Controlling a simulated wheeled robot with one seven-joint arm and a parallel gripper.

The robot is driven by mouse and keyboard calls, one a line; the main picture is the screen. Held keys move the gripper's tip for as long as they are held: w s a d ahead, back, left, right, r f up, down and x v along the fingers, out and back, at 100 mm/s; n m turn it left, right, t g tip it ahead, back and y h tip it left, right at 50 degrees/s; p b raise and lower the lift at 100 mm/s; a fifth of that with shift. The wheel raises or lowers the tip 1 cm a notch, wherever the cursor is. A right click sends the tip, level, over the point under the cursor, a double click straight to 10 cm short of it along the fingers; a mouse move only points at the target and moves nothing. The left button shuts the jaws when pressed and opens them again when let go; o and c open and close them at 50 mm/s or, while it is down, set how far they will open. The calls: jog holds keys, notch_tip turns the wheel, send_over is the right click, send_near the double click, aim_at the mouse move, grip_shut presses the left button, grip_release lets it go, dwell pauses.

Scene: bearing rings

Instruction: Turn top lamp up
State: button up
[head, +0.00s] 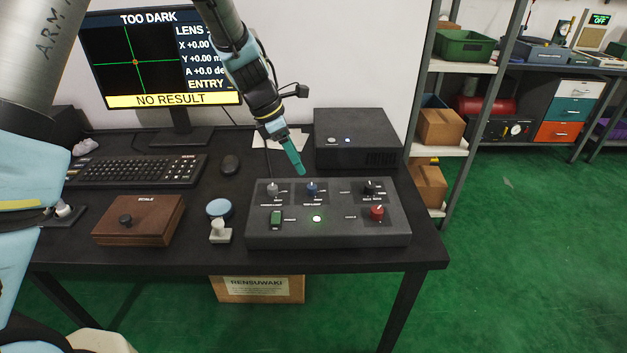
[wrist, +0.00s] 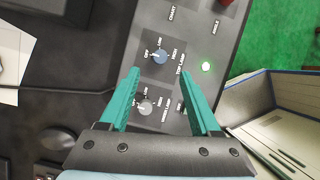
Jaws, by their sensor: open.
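The control box (head: 290,234) is a grey panel on the desk with several knobs and a lit green button. The blue knob (head: 311,188) is in its top row, and in the wrist view the blue knob (wrist: 160,57) sits beside a label that seems to read TOP LAMP. My gripper (head: 300,170) is above the box's back edge, close to the blue knob. In the wrist view my gripper (wrist: 158,72) is open and empty, with its teal fingers spread; the blue knob shows between and just beyond the tips. The monitor (head: 160,60) shows TOO DARK and NO RESULT.
A grey knob (head: 272,189) is left of the blue one; a black knob (head: 370,187) and a red knob (head: 377,212) are to the right. A black box (head: 355,140) stands behind. A brown SCALE box (head: 138,222) and a blue-topped disc (head: 219,209) lie left.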

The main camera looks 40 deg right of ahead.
aim_at(311, 186)
jog(key=p+x, duration=0.1)
jog(key=x, duration=0.7)
jog(key=shift+f, duration=0.15)
grip_shut()
dwell(0.3)
